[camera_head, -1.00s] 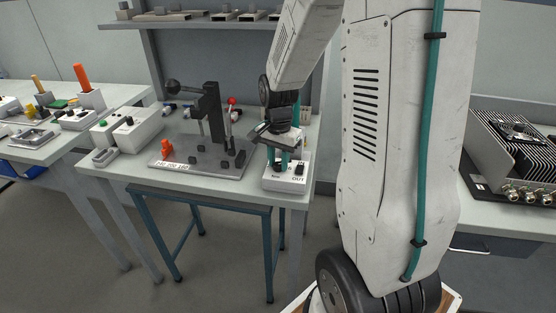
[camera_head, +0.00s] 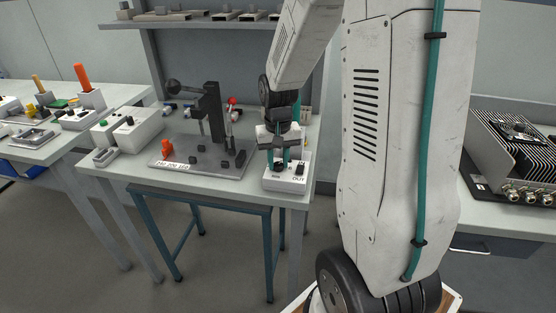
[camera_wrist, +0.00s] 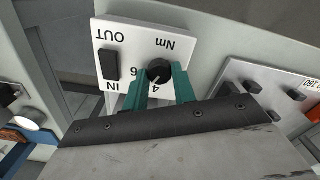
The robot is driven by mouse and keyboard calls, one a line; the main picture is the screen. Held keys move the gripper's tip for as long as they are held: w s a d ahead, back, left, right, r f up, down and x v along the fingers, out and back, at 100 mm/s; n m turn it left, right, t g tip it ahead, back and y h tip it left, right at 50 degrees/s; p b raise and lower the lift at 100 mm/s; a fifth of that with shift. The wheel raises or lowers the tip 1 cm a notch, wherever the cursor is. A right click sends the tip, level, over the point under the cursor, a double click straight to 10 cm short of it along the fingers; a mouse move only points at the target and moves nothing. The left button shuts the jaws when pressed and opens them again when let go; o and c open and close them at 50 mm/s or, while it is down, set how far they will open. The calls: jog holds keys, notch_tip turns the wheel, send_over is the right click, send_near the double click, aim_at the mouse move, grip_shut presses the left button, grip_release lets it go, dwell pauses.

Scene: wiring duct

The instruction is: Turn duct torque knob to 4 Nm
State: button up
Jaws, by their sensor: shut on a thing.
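The white duct box (camera_head: 285,184) stands at the bench's front right corner. In the wrist view its top panel (camera_wrist: 120,35) reads OUT, IN and Nm, with 6 and 4 beside the black round torque knob (camera_wrist: 159,70). My gripper (camera_wrist: 161,76) is shut on the knob, one teal finger on each side. A pale mark on the knob points down towards the 4 in the picture; I cannot tell its exact alignment. In the head view my gripper (camera_head: 279,160) comes down from above and partly hides the knob.
A black rocker switch (camera_wrist: 109,65) sits beside the knob on the panel. A dark fixture plate (camera_head: 215,165) with a black upright and a red-balled lever stands left of the box. The bench edge (camera_head: 240,194) is close in front.

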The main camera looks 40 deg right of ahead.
aim_at(278, 164)
jog(key=n, duration=0.5)
dwell(0.6)
jog(key=o, duration=1)
jog(key=shift+r, duration=0.1)
notch_tip(278, 164, up, 8)
jog(key=shift+f, duration=0.15)
